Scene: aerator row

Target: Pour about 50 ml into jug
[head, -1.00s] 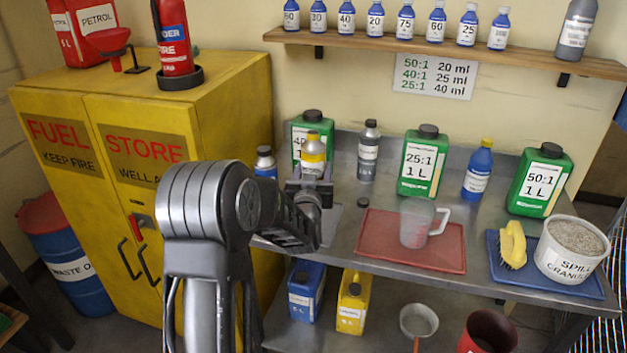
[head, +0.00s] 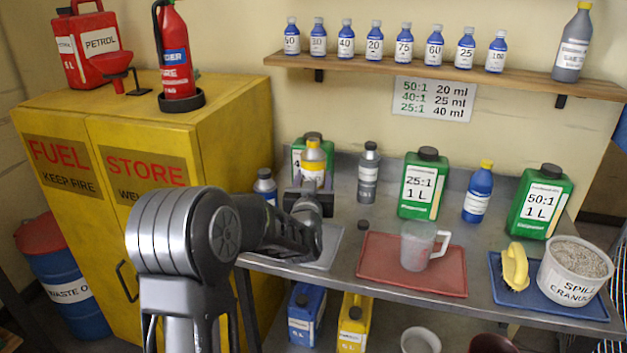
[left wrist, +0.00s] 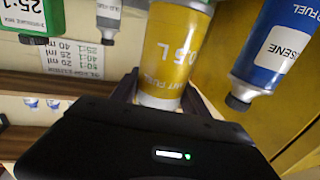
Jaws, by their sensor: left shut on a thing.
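The bottle looks upright, in front of a green jug. In the left wrist view, which is upside down, this bottle (left wrist: 172,50) sits between the fingers, its label reading "0.5 L". Its mouth is too small to make out. The clear measuring jug (head: 417,247) stands upright on a red tray (head: 385,277) right of the gripper, apart from the bottle. It looks empty. My right gripper is not in view.
A blue bottle (head: 265,187) stands close left of the held bottle. A grey bottle (head: 369,175) and a green 25:1 jug (head: 423,185) stand behind. A small dark cap (head: 363,225) lies on the bench. A grey mat (head: 325,250) lies below the gripper.

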